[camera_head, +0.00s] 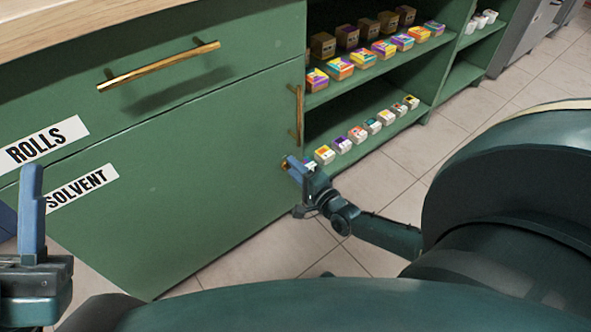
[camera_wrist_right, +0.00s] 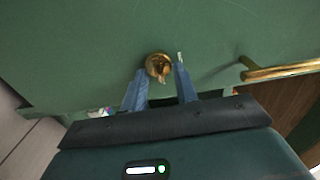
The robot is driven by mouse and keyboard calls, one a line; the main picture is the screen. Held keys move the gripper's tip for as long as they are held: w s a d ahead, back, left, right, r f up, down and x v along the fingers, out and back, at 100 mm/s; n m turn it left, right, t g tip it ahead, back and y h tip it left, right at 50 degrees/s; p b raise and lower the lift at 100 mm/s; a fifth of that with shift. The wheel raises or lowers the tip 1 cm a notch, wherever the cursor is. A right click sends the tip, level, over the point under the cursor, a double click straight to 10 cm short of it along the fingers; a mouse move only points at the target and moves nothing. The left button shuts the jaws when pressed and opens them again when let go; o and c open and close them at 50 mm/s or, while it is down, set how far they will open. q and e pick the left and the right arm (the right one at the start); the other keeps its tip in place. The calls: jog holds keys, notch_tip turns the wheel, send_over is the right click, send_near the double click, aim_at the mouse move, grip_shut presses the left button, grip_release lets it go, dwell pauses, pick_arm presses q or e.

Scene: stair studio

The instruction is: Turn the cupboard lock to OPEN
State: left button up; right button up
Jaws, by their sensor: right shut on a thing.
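The cupboard lock (camera_wrist_right: 158,67) is a small round brass piece on the green cupboard door (camera_head: 180,190) marked SOLVENT. In the head view the lock (camera_head: 283,165) shows only as a bit of brass near the door's right edge. My right gripper (camera_wrist_right: 161,66) has its blue fingers on either side of the brass piece and is shut on it. In the head view the right gripper (camera_head: 291,163) hides most of the lock. No OPEN mark is readable. My left gripper (camera_head: 32,205) shows one upright blue finger at the lower left, apart from the lock.
A drawer marked ROLLS with a brass bar handle (camera_head: 160,65) sits above the door. A vertical brass handle (camera_head: 299,115) is above the lock. Open green shelves (camera_head: 375,75) with several small boxes stand to the right. Tiled floor (camera_head: 390,170) is clear beyond my right arm.

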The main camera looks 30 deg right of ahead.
pick_arm(q)
jog(key=shift+r, duration=0.1)
dwell(0.3)
pick_arm(e)
jog(key=o, duration=1)
jog(key=shift+c, duration=0.2)
jog(key=shift+s, duration=0.1)
pick_arm(q)
jog(key=shift+w+d+f+n+g+y+p, duration=0.1)
jog(key=shift+d+f+n+g+y+p, duration=0.05)
jog(key=shift+f+n+y+p, duration=1.1)
jog(key=shift+w+d+f+n+g+y+p, duration=0.15)
jog(key=shift+f+n+y+p, duration=0.8)
jog(key=shift+f+n+y, duration=0.6)
pick_arm(e)
jog(key=s+d, duration=0.1)
jog(key=s, duration=1.2)
pick_arm(q)
jog(key=shift+r, duration=0.15)
